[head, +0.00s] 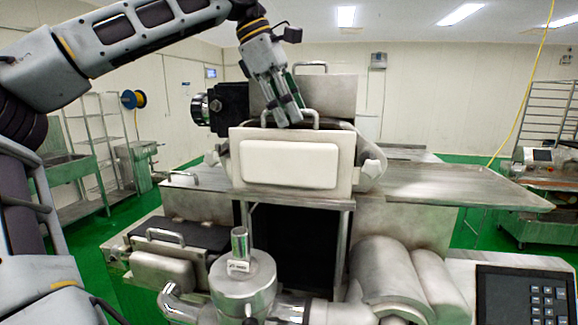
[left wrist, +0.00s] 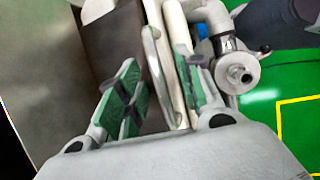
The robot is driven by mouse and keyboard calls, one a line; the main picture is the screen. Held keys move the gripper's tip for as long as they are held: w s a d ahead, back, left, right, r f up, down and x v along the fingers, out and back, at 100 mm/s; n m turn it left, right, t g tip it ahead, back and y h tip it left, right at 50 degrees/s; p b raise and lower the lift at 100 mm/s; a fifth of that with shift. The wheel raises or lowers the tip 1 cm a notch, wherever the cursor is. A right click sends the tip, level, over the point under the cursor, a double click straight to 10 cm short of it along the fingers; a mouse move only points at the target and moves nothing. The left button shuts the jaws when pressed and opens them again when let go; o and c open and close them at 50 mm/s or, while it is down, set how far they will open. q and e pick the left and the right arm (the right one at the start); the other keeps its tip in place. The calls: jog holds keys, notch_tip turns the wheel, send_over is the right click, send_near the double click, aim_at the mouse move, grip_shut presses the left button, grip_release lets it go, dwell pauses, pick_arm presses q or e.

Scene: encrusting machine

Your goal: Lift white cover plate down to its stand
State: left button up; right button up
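The white cover plate (head: 290,163) is a pale slab with a raised rounded panel. It is upright on the front of the encrusting machine, between two side knobs, with a metal handle (head: 291,116) along its top. My left gripper (head: 289,118) reaches down to this handle from above. In the left wrist view, my green-padded fingers (left wrist: 161,92) are apart, with the curved handle (left wrist: 157,62) between them and gaps beside it. The plate's pale edge (left wrist: 172,55) shows there too. A metal frame (head: 296,201) stands below the plate; I cannot tell if it is the stand. My right gripper is out of view.
A steel hopper (head: 243,285) with an upright tube stands in front. Metal rollers (head: 388,275) and a keypad panel (head: 525,296) are at lower right. A lidded box with a handle (head: 160,262) is at lower left. A flat steel table (head: 455,184) extends right.

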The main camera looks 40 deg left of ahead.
pick_arm(q)
jog(key=shift+c, duration=0.2)
jog(key=shift+w+f, duration=0.15)
grip_shut()
jog(key=shift+f, duration=0.1)
dwell(0.4)
